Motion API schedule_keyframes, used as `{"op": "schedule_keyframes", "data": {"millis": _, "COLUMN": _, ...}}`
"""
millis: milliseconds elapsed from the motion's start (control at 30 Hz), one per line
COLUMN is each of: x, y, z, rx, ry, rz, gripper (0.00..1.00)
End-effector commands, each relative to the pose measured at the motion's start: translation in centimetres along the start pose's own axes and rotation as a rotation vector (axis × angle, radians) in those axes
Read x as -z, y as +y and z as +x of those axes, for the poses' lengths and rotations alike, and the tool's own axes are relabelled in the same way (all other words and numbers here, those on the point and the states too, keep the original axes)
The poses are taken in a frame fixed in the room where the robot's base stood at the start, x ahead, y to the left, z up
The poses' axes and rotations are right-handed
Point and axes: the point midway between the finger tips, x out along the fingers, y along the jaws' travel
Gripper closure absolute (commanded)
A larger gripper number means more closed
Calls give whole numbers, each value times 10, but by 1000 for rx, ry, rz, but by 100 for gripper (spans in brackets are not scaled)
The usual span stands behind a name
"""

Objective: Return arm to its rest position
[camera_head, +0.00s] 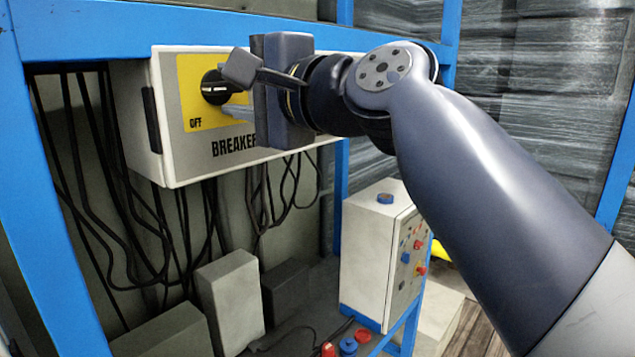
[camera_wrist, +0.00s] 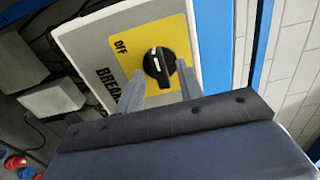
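My gripper (camera_head: 232,98) is at the front of the breaker box (camera_head: 138,132), at the end of my raised arm. In the wrist view its two grey fingers (camera_wrist: 160,75) stand apart, one on each side of the black rotary knob (camera_wrist: 158,66), with nothing clearly clamped between them. In the head view the knob (camera_head: 211,88) is partly behind the wrist parts. It sits on a yellow plate (camera_head: 190,75) with "OFF" at its lower left. I cannot tell whether a finger touches the knob. The right part of the box is hidden behind my gripper.
A blue frame (camera_head: 45,200) surrounds the box, with black cables (camera_head: 85,190) hanging below. A white control box (camera_head: 370,250) with coloured buttons stands lower right. Grey blocks (camera_head: 232,290) and red and blue plugs (camera_head: 348,346) lie below. Dark wrapped stacks (camera_head: 555,90) stand behind.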

Motion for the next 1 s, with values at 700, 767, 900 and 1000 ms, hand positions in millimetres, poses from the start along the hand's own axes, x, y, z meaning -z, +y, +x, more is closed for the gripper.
{"op": "schedule_keyframes", "data": {"millis": 700, "x": 0, "y": 1, "z": -100, "rx": 1, "ry": 4, "rz": -2, "gripper": 65}}
{"op": "schedule_keyframes", "data": {"millis": 767, "x": 0, "y": 1, "z": -104, "rx": 0, "ry": 3, "rz": -2, "gripper": 65}}
{"op": "schedule_keyframes", "data": {"millis": 900, "x": -1, "y": 0, "z": -86, "rx": -3, "ry": -6, "rz": 1, "gripper": 65}}
{"op": "schedule_keyframes", "data": {"millis": 1000, "x": -1, "y": -1, "z": -75, "rx": -2, "ry": -5, "rz": 1, "gripper": 65}}
